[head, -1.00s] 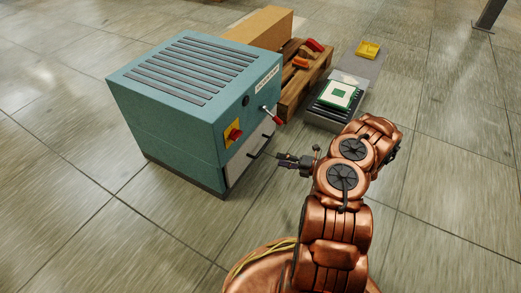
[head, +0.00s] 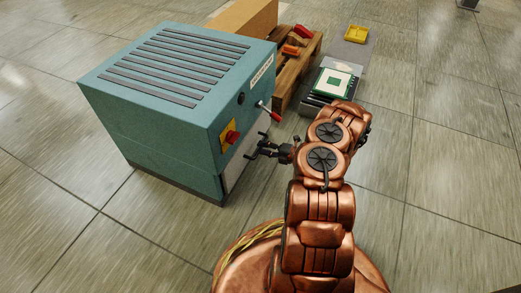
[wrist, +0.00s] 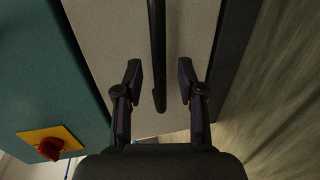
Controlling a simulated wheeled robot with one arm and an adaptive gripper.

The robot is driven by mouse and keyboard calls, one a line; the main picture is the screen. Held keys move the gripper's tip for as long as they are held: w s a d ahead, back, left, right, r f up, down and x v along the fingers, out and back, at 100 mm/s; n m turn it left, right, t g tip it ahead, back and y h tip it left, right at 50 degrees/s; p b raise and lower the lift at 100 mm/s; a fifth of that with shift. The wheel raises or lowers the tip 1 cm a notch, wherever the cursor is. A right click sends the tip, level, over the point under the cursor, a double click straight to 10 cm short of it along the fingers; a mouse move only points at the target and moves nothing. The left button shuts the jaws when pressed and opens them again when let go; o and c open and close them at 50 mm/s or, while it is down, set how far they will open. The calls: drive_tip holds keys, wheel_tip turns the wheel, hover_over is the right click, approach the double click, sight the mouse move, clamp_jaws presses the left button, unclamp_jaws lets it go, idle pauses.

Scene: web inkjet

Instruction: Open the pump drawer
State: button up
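The teal cabinet (head: 165,135) stands on the floor left of my arm. Its pale drawer front (head: 233,170) is on the side facing my gripper, low down, and looks closed. In the wrist view the drawer front (wrist: 105,45) fills the upper middle, with a dark bar handle (wrist: 158,50) running down its centre. My gripper (wrist: 160,85) is open, its two fingers on either side of the handle's lower end, with gaps on both sides. In the head view my gripper (head: 263,147) is close to the drawer front and hides most of the handle.
A red knob on a yellow plate (head: 230,136) and a red-tipped lever (head: 272,114) stick out near the drawer. A wooden crate (head: 300,65) and a dark unit with a green-and-white board (head: 333,82) stand behind. The floor to the right is clear.

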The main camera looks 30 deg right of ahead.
drive_tip(key=shift+x, duration=0.85)
clamp_jaws()
